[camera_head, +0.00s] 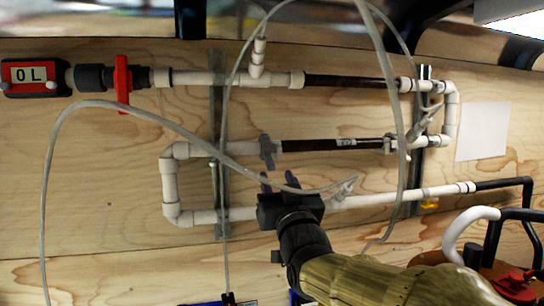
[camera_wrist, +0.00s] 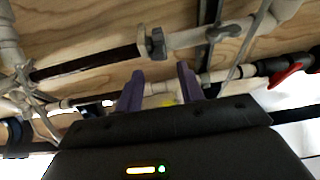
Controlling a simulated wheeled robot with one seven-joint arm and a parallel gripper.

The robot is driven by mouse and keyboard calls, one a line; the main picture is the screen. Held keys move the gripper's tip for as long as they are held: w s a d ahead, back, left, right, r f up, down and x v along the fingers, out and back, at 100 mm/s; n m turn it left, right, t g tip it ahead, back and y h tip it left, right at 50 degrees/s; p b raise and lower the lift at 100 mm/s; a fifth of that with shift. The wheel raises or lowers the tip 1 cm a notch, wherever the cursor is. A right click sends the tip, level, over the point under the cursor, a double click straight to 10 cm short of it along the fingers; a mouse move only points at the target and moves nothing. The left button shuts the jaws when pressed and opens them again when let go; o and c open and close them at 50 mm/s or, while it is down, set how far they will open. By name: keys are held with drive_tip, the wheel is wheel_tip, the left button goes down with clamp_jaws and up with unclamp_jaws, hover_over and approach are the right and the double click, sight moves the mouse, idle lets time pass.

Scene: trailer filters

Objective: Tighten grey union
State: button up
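The grey union (camera_head: 267,152) is a winged grey fitting on the middle pipe, where white pipe meets a dark tube. It also shows in the wrist view as a grey fitting (camera_wrist: 152,43), just above and between the tips of my fingers. My gripper (camera_head: 280,182) is below the union in the head view, in front of the lower white pipe. In the wrist view my gripper (camera_wrist: 159,68) has its two purple-grey fingers apart, with nothing held between them. The fingers appear clear of the union; the exact depth gap cannot be told.
Thin grey hoses (camera_head: 48,170) loop across the board, one passing near my gripper. A vertical metal rail (camera_head: 217,120) stands left of the union. A red valve handle (camera_head: 122,80) and a red gauge (camera_head: 35,77) are at upper left. Bare plywood (camera_head: 110,190) lies at left.

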sight(270, 162)
drive_tip(key=p+x, duration=0.2)
drive_tip(key=x, duration=0.4)
drive_tip(key=shift+w+a, duration=0.1)
drive_tip(key=shift+w, duration=0.1)
drive_tip(key=shift+c, duration=0.5)
clamp_jaws()
